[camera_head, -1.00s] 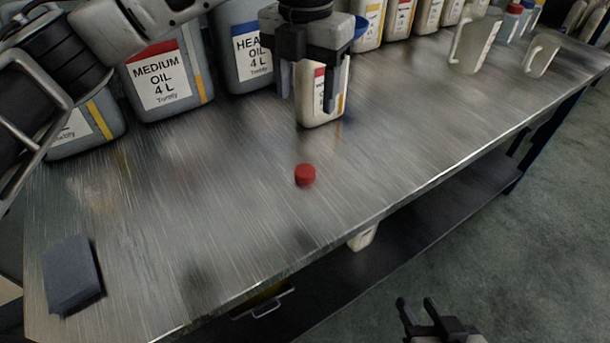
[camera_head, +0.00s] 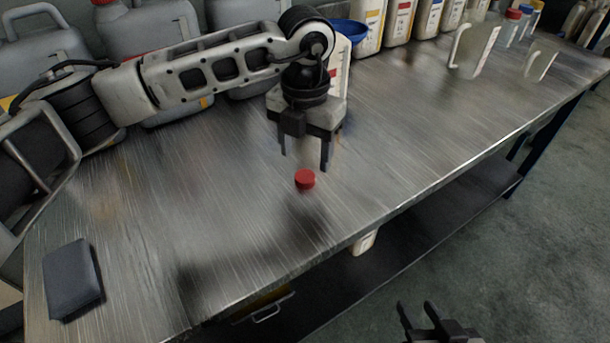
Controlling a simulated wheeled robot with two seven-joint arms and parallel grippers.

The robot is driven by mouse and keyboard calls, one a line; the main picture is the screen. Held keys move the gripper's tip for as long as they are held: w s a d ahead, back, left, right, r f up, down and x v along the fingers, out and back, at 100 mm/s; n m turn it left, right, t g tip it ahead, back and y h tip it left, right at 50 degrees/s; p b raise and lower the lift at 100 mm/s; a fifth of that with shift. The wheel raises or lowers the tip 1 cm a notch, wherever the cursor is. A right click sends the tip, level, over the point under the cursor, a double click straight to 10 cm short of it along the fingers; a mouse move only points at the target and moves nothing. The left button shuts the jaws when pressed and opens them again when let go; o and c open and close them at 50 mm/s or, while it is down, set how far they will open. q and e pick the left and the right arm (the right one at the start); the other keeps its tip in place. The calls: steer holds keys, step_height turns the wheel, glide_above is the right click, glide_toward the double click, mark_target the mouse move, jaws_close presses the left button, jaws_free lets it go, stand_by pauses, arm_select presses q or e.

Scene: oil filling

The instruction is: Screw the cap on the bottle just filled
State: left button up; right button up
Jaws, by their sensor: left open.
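A red cap (camera_head: 305,179) lies on the metal workbench (camera_head: 380,150), near its front middle. My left gripper (camera_head: 304,163) points down just above and behind the cap, its two fingers apart and empty. The small white bottle (camera_head: 343,56) stands behind the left gripper, mostly hidden by my arm; only its right side shows, with a blue funnel (camera_head: 349,31) at its top. My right gripper (camera_head: 416,310) is at the bottom edge, away from the bench, its fingers apart with nothing between them.
Large grey oil canisters (camera_head: 140,25) stand along the back left, partly behind my arm. Several white bottles (camera_head: 398,20) line the back. Clear jugs (camera_head: 474,50) stand at the right. A dark grey block (camera_head: 73,280) lies front left. The bench's front middle is otherwise clear.

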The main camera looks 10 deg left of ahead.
mark_target(305, 176)
arm_select(q)
steer(key=shift+f, duration=2.6)
steer(key=c, duration=1.1)
